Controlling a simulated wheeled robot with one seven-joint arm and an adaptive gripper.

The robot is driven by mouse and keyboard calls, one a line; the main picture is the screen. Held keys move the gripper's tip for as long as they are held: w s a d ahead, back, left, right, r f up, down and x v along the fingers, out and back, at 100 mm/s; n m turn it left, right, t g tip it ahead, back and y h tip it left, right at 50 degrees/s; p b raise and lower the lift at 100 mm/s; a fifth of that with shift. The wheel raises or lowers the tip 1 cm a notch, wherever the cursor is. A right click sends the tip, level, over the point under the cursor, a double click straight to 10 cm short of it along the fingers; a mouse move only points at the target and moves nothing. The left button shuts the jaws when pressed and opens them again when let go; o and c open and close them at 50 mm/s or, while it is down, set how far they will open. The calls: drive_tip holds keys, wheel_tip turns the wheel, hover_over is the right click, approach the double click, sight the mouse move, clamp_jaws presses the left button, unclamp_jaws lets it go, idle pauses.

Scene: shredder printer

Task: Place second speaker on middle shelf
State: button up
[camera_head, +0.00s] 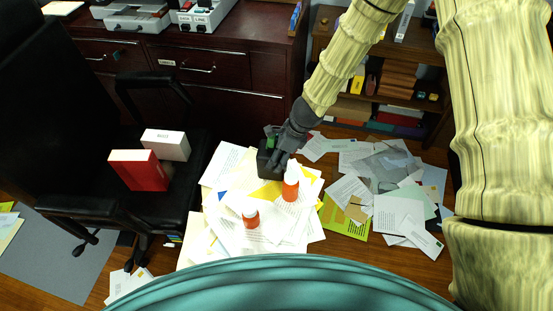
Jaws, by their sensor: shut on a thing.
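My gripper (281,146) is at the centre of the head view, above the paper-covered floor. It is shut on a small black box-shaped thing, which looks like the speaker (268,163). The gripper partly hides its top, and a bit of green shows beside the fingers. I cannot tell whether the speaker touches the papers below. The wooden shelf unit (437,127) stands at the upper right, with books and small boxes on its shelves. My arm hides part of it. I cannot make out another speaker.
Two orange bottles with white caps (290,187) (251,216) stand on the papers close to the gripper. Loose papers (395,210) cover the floor at right. A black office chair (60,110) holds red and white boxes at left. A dark cabinet (240,95) stands behind.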

drive_tip(key=shift+f, duration=1.05)
drive_tip(key=shift+f, duration=0.15)
drive_tip(key=o, duration=1.6)
drive_tip(key=shift+o, duration=0.2)
drive_tip(key=p+v, duration=0.1)
drive_tip(key=v, duration=1.1)
